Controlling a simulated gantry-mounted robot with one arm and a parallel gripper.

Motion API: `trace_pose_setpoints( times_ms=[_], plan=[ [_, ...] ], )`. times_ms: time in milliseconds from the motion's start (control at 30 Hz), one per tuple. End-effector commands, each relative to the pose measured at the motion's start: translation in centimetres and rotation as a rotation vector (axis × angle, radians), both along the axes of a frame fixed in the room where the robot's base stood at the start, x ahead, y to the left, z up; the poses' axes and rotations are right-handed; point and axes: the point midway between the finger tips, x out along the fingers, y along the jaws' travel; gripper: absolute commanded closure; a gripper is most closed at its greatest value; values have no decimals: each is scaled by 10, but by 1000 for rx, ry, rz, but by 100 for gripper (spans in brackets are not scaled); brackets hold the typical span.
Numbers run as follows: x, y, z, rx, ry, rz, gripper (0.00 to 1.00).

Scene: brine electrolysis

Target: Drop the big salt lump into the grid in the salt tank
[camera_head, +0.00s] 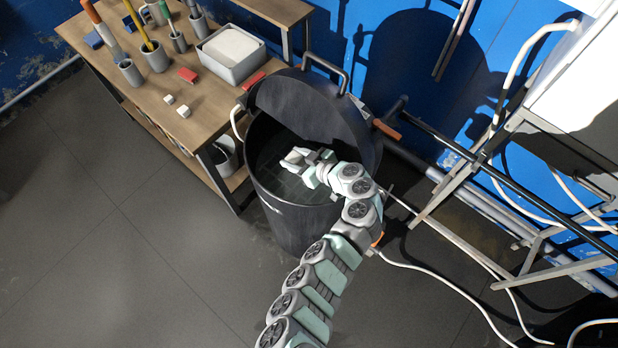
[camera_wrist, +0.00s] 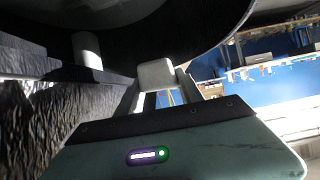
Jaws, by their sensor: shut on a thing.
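The salt tank (camera_head: 300,228) is a dark round drum with its dark lid (camera_head: 305,105) raised at the back. Dark grid lines (camera_head: 285,184) show faintly inside it. My gripper (camera_head: 298,157) reaches over the tank's opening and is shut on a pale salt lump (camera_head: 292,157). In the wrist view my gripper (camera_wrist: 160,80) has the whitish, blocky lump (camera_wrist: 156,73) between its two fingertips. The lump's exact height over the grid is hard to tell.
A wooden table (camera_head: 135,75) at the upper left holds pots with tools, a grey tub (camera_head: 231,50) of white material and small white lumps (camera_head: 168,99). A metal frame (camera_head: 470,180) with cables stands at the right. Open floor (camera_head: 110,230) lies at the left.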

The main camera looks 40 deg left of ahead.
Motion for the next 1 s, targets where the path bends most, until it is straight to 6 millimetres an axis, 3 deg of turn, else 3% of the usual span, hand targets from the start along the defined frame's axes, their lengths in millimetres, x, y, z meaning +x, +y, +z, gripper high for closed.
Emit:
trace_pose_setpoints(
  times_ms=[333,367,400,667,1000],
  plan=[
    [-1,1,-4,1,0,1,94],
    [-1,1,-4,1,0,1,55],
    [-1,1,-4,1,0,1,52],
    [-1,1,-4,1,0,1,31],
    [0,-3,-3,1,-1,-2,31]
  ],
)
